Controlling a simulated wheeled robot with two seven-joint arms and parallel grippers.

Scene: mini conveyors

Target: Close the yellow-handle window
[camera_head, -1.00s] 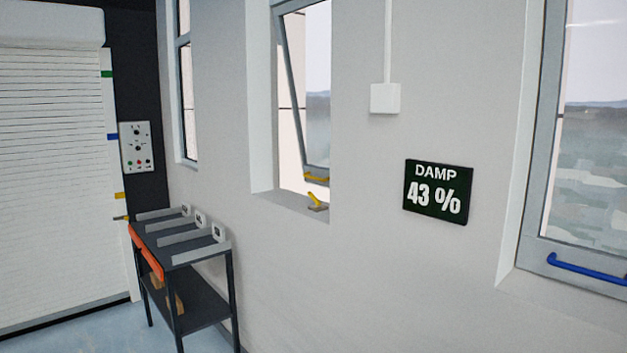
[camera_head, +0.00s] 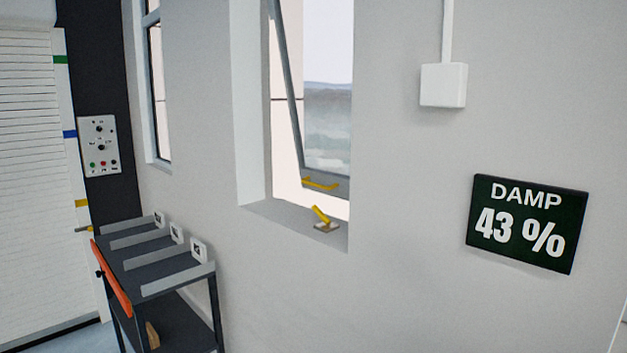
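The yellow-handle window (camera_head: 290,95) is in the middle of the head view, set in a deep wall recess. Its grey-framed sash is tilted open, with its lower edge away from the frame. A yellow handle (camera_head: 320,184) runs along the bottom of the sash. A second yellow lever (camera_head: 321,215) on a small plate sits on the sill (camera_head: 290,222) below it, apart from the sash. Neither of my grippers shows in the view.
A dark cart (camera_head: 180,262) with grey dividers and an orange front bar stands by the wall at lower left. A white shutter (camera_head: 35,180) and a control panel (camera_head: 100,145) are farther left. A damp sign (camera_head: 527,222) and a white box (camera_head: 443,85) hang on the right wall.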

